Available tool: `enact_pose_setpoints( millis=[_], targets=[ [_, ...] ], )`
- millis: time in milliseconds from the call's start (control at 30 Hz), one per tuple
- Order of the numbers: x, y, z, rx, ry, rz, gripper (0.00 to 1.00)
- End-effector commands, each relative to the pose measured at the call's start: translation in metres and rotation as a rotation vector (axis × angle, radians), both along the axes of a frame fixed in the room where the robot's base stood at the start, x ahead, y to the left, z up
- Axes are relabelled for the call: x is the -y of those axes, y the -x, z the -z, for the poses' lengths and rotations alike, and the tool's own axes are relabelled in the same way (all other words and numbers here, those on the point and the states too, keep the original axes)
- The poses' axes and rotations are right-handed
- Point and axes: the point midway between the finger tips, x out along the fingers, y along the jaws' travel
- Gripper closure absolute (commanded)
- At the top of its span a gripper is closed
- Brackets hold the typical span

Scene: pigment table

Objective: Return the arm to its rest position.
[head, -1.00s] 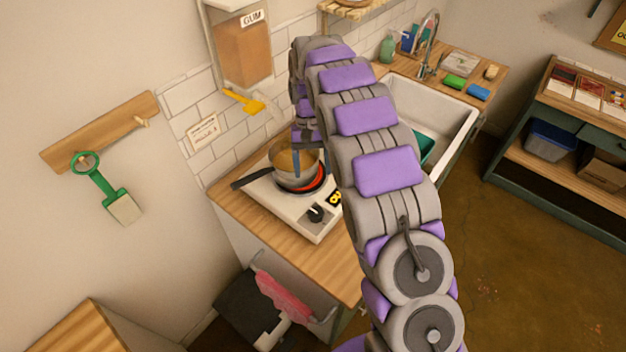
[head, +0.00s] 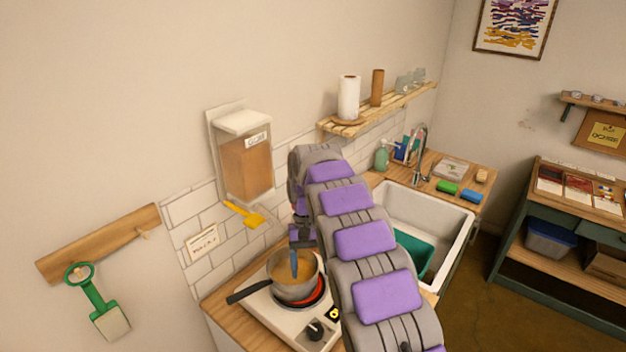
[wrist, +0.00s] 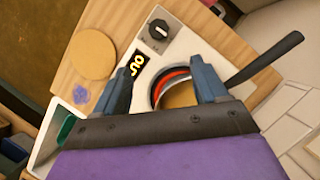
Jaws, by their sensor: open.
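My arm, grey with purple pads, reaches across the counter in the head view. My gripper (head: 294,262) points down over the saucepan (head: 296,291), its fingers dark blue. In the wrist view, my gripper (wrist: 165,88) is open, with its two fingers apart and nothing between them but a view of the pan below. The saucepan (wrist: 178,96) holds a brownish-orange content and sits on the glowing red ring of a white hot plate (head: 291,318). Whether the fingertips touch the pan I cannot tell.
A gum dispenser (head: 245,165) with a yellow lever (head: 243,213) hangs on the wall behind. A sink (head: 455,228) lies right of my arm. A slatted shelf (head: 400,107) is above. The pan's dark handle (wrist: 262,58) sticks out sideways.

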Motion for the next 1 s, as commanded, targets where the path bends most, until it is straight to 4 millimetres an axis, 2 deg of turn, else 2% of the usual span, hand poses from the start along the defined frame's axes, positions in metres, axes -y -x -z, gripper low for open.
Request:
enact_pose_setpoints(
  millis=[167,467,700,1000],
  targets=[
    [0.012,0.01,-0.013,0.015,0.002,0.016,0.28],
    [0.057,0.062,-0.053,0.059,0.011,0.068,0.28],
    [0.087,0.117,-0.075,0.099,0.011,0.102,0.28],
    [0.119,0.199,-0.082,0.143,0.006,0.133,0.28]
  ],
)
